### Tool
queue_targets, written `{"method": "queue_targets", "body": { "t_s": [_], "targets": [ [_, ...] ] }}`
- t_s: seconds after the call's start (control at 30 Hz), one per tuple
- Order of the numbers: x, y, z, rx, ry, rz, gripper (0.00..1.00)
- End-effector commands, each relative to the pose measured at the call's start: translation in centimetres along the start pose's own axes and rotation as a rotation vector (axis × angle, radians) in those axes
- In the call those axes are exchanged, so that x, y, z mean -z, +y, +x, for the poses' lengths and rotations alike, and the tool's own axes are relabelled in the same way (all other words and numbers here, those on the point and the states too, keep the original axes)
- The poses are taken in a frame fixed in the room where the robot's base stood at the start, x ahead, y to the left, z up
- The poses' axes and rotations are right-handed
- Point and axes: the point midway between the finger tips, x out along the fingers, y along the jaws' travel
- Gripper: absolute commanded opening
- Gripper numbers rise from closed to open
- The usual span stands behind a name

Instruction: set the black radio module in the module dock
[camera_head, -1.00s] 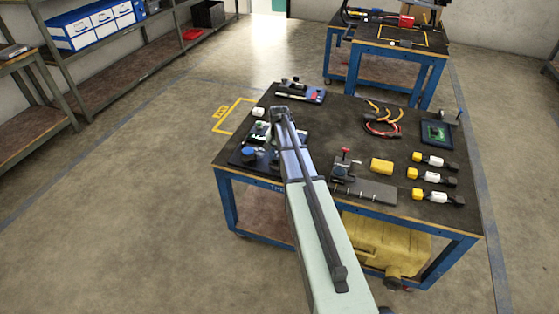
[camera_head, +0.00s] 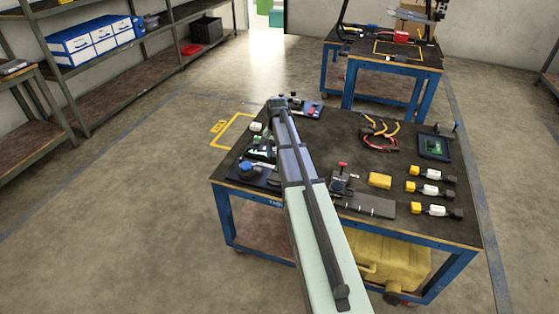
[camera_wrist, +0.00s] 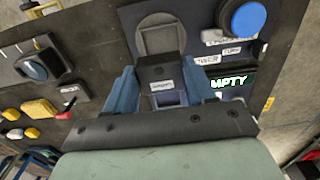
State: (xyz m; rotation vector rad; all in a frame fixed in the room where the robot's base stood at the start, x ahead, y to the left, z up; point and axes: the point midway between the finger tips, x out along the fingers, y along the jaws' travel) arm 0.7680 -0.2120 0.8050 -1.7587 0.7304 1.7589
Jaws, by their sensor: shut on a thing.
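My gripper (camera_wrist: 160,92) is shut on the black radio module (camera_wrist: 157,72), a dark block with a small white label between the two blue fingers. In the wrist view, a square grey frame that looks like the module dock (camera_wrist: 160,38) is on a dark plate just above the module in the picture. I cannot tell the height gap between them or whether they touch.

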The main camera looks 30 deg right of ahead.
Motion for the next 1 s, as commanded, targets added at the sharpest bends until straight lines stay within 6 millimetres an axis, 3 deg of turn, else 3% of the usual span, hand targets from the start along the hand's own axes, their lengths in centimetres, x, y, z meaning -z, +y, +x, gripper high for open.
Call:
{"method": "queue_targets", "body": {
  "t_s": [0.2,0.5,0.7,0.87,1.0],
  "targets": [
    [1.4,1.9,-0.4,-0.001,-0.001,0.031,0.24],
    [10.6,2.5,-0.1,-0.002,-0.005,0.082,0.24],
    [14.8,1.1,0.0,-0.001,-0.003,0.052,0.24],
    [15.2,0.8,0.5,0.0,-0.001,0.008,0.24],
    [15.1,0.9,2.2,0.0,-0.001,-0.003,0.24]
  ]
}}
